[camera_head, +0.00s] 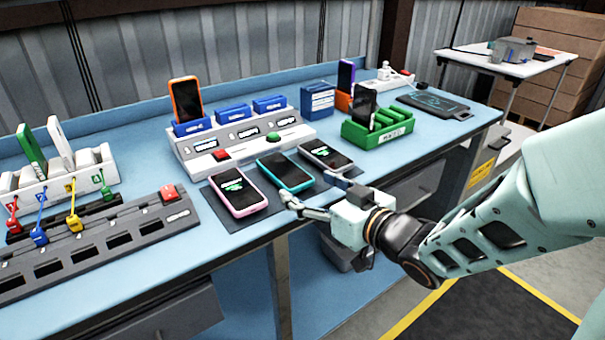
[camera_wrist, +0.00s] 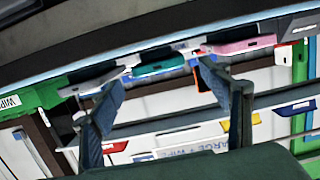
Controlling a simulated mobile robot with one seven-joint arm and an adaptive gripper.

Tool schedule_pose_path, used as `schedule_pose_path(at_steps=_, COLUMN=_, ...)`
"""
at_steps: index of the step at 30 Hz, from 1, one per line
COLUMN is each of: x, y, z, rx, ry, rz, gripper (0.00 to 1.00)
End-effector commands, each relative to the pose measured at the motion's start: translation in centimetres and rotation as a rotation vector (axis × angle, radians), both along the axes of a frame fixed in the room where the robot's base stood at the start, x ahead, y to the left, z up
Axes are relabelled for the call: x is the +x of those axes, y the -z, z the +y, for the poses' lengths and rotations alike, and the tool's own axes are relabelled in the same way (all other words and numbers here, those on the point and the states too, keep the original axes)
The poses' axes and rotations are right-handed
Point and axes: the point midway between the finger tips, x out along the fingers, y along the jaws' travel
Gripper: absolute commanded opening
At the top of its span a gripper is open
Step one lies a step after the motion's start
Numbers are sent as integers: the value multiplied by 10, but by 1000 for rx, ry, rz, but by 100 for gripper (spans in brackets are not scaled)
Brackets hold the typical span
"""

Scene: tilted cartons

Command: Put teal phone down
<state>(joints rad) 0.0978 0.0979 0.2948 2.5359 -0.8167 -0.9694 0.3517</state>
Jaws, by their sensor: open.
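The teal phone (camera_head: 285,171) lies flat, screen up, on a dark mat (camera_head: 212,204) near the bench's front edge. It sits between a pink phone (camera_head: 238,192) on the left and a pale phone (camera_head: 325,156) on the right. My gripper (camera_head: 312,189) is open at the bench edge, just in front of the teal phone, with its fingers spread. In the wrist view the teal phone's end (camera_wrist: 160,68) shows beyond and between the two fingers (camera_wrist: 158,78). The fingers look empty and apart from the phone.
Behind the phones stands a grey test station (camera_head: 240,137) with blue docks and an orange phone (camera_head: 186,98). A green rack (camera_head: 378,131) with a dark phone stands to the right. A slotted grey tray (camera_head: 90,250) and a white rack (camera_head: 60,180) lie left.

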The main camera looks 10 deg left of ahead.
Motion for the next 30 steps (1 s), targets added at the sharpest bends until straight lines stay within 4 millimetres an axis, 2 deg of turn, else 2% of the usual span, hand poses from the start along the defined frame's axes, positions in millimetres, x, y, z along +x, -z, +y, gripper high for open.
schedule_pose_path(at_steps=9, x=-9, y=-32, z=-12, rx=-62, ry=3, rz=57, gripper=72)
schedule_pose_path(at_steps=13, x=-12, y=-39, z=-15, rx=-95, ry=1, rz=82, gripper=72)
schedule_pose_path(at_steps=20, x=-10, y=-34, z=-11, rx=-111, ry=-1, rz=99, gripper=72)
schedule_pose_path(at_steps=30, x=14, y=-17, z=19, rx=-112, ry=-3, rz=98, gripper=72)
